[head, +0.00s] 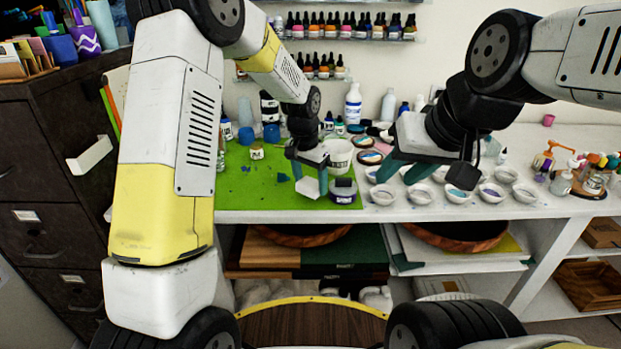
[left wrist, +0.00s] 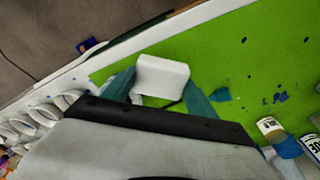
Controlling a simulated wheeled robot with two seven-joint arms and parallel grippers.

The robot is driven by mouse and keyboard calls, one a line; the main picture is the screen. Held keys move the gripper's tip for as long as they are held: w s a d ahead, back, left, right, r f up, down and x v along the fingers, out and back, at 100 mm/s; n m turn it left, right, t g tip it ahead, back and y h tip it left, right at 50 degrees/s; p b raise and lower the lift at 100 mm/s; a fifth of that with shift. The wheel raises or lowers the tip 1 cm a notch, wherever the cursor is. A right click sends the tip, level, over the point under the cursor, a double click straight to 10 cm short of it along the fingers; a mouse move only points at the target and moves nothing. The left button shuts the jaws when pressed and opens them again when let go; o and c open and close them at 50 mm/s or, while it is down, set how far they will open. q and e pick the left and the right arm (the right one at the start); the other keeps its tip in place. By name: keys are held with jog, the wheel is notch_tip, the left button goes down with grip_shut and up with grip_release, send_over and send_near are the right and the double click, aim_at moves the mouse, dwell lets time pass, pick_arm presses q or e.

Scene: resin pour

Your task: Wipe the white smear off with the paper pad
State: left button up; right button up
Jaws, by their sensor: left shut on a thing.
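The white paper pad (head: 307,188) is between the teal fingers of my left gripper (head: 310,183), at the front part of the green mat (head: 262,192). My left gripper is shut on it. In the left wrist view the pad (left wrist: 162,77) shows as a white block between the fingertips, over the mat's edge area. I cannot tell whether it touches the mat. I cannot make out the white smear in either view; it may be hidden by the pad or gripper. My right gripper (head: 428,173) is open over the small cups at the right, its fingers apart.
A white tub (head: 338,156) and a dark jar (head: 343,191) stand close right of my left gripper. Several small white cups (head: 491,194) fill the bench to the right. Blue specks dot the mat; its left front part is clear. Bottles stand behind.

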pick_arm(q)
jog(key=shift+r, duration=2.2)
